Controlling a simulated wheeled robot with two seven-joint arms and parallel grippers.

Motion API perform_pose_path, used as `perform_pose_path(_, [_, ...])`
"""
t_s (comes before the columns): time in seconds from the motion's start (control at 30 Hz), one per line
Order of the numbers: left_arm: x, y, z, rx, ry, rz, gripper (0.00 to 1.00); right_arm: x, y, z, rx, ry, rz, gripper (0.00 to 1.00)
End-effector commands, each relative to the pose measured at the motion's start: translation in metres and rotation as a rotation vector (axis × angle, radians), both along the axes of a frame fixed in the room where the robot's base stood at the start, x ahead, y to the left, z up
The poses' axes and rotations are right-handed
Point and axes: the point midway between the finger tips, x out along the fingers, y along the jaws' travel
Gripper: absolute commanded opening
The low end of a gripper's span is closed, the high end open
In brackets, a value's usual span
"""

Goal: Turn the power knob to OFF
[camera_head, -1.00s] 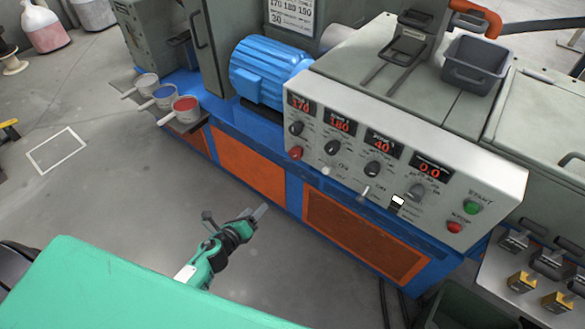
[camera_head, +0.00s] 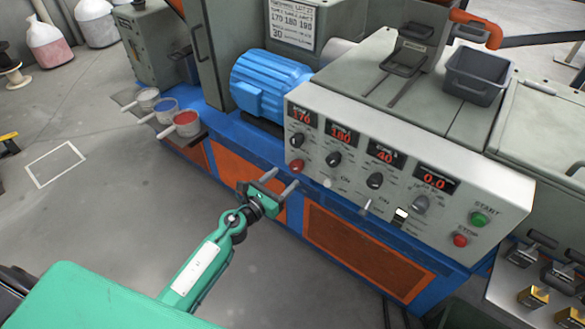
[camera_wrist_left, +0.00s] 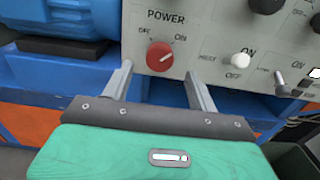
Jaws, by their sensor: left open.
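The red power knob (camera_head: 296,166) is at the lower left of the white control panel (camera_head: 470,190). In the left wrist view the red knob (camera_wrist_left: 159,56) sits under the word POWER, with OFF at its upper left and ON at its upper right. A pale mark on the knob appears to point up and right, towards ON. My left gripper (camera_head: 281,181) is open and empty, just below and in front of the knob. In the left wrist view its two fingers (camera_wrist_left: 160,85) stand apart below the knob, not touching it. My right gripper is not in view.
Black knobs (camera_head: 334,159), a white button (camera_head: 327,183) and a toggle switch (camera_head: 366,206) sit right of the knob. Green START (camera_head: 479,219) and red STOP (camera_head: 460,240) buttons are at the far right. A blue motor (camera_head: 268,84) stands behind; cups (camera_head: 186,124) stand left. Floor in front is clear.

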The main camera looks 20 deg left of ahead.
Motion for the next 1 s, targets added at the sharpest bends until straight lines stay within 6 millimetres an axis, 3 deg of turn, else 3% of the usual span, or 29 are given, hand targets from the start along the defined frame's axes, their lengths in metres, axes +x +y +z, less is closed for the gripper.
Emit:
perform_pose_path(0.1, [0.021,-0.007,0.001,-0.002,0.0,0.001,0.59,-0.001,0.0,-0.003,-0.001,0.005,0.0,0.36])
perform_pose_path(0.3, [0.042,-0.015,0.0,-0.002,0.001,0.001,0.59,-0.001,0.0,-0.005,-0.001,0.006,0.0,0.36])
perform_pose_path(0.73, [0.05,-0.018,0.0,-0.001,0.0,0.0,0.59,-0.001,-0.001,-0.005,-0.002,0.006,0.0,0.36])
perform_pose_path(0.93, [0.05,-0.018,0.0,-0.001,0.0,0.0,0.2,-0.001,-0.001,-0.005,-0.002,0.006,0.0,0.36])
perform_pose_path(1.0, [0.05,-0.018,0.0,-0.001,0.0,0.0,0.15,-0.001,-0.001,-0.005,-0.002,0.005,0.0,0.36])
